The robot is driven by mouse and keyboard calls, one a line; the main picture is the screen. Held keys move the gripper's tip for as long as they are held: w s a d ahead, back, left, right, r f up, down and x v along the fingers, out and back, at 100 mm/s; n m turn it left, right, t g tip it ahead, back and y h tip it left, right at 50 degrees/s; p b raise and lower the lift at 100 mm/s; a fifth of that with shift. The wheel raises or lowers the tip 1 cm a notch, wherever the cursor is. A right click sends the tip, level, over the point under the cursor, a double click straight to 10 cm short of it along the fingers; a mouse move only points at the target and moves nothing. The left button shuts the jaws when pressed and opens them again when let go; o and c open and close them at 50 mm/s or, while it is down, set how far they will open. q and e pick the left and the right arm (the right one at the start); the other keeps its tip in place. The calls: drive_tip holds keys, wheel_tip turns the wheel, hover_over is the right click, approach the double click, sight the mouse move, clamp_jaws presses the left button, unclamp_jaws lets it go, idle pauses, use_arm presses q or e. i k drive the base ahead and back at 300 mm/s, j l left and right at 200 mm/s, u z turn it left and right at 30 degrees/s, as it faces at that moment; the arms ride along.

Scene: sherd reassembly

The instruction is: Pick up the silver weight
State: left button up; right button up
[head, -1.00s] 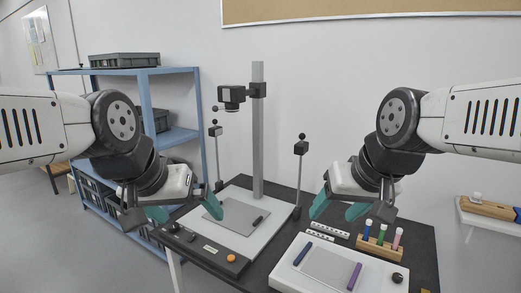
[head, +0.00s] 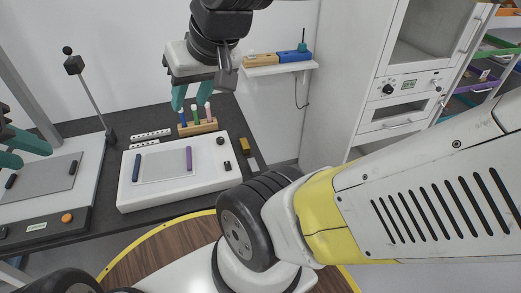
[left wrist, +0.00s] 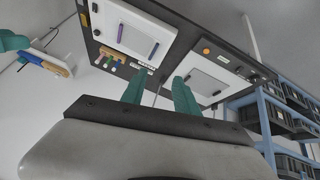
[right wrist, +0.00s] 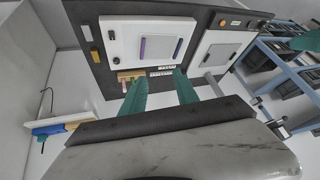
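I cannot make out a silver weight for certain in any view. My right gripper (head: 191,96) is open and empty, with teal fingers apart, in front of the rack of coloured tubes (head: 198,126) in the head view. Its fingers also show apart in the right wrist view (right wrist: 160,92). My left gripper (head: 18,148) is at the far left edge of the head view, above the grey-topped board (head: 82,195). Its fingers are apart and empty in the left wrist view (left wrist: 159,93).
A white panel (head: 210,178) with a blue rod (head: 137,167) and a purple rod (head: 189,158) lies on the dark table (head: 75,128). A wall shelf (head: 280,68) and a white cabinet (head: 395,75) stand beyond.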

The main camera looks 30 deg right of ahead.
sight(252, 164)
drive_tip(key=z, duration=1.25)
drive_tip(key=j+u, duration=0.1)
drive_tip(key=j, duration=0.6)
drive_tip(key=k, duration=0.05)
